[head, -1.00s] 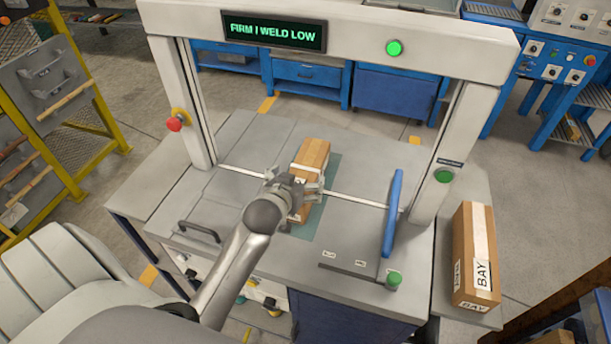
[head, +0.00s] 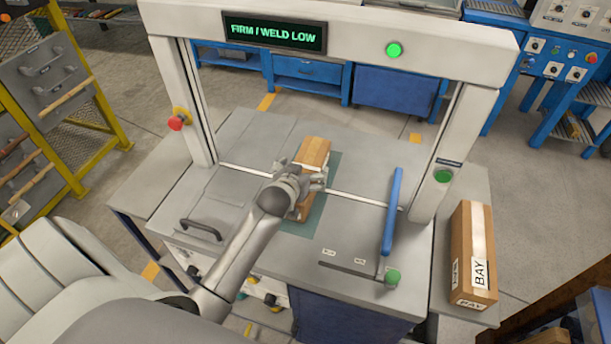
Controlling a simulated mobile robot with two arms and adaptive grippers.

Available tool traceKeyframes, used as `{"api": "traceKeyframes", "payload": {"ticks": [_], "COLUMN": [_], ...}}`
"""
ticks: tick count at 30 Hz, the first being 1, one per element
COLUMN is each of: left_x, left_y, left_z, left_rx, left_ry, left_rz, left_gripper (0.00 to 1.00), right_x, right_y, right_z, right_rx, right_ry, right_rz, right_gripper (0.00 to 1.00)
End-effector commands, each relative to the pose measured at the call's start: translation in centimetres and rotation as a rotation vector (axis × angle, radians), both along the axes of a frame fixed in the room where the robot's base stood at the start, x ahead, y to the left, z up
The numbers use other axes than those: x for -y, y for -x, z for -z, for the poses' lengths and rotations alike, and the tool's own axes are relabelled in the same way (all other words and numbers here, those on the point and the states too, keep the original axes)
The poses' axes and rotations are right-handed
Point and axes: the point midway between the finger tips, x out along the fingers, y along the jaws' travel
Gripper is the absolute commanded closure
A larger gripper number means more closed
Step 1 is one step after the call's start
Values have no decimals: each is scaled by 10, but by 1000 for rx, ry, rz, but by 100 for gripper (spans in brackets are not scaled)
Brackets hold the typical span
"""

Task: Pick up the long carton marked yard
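A long brown carton (head: 314,152) with a pale band lies on the green mat (head: 320,215) of the machine's table, under the arch. My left gripper (head: 312,184) is over the middle of this carton and hides part of it; whether its fingers are open or closed on the carton is not clear. No wording can be read on this carton. Another long carton (head: 463,250), with white labels reading BAY, lies on the side table at the right. My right gripper is not in view.
The machine's grey arch (head: 470,55) stands around the carton, with a display reading FIRM / WELD LOW (head: 275,32). A blue-handled lever (head: 392,212) stands right of the mat. A red knob (head: 177,122) is on the left post. A yellow rack (head: 95,110) stands at left.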

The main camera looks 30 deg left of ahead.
Motion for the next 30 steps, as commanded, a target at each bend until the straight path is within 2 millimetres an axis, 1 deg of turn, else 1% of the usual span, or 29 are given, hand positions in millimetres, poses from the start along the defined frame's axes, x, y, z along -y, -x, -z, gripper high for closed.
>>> {"api": "traceKeyframes", "payload": {"ticks": [1, 2, 16, 25, 28, 30], "left_x": [0, 0, 0, 0, 0, 0], "left_y": [0, 0, 0, 0, 0, -1], "left_z": [0, 0, -1, -3, -9, -17], "left_rx": [0, 0, 3, 1, 2, 6], "left_ry": [0, 0, 0, 1, 2, 0], "left_rz": [0, 0, 0, 0, 0, 0], "left_gripper": [13, 16, 77, 77, 77, 77], "right_x": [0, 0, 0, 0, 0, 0], "right_y": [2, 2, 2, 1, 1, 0], "right_z": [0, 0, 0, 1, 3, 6], "right_rx": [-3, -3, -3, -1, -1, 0], "right_ry": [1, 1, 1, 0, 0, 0], "right_rz": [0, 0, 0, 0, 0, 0], "right_gripper": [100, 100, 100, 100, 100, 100]}}
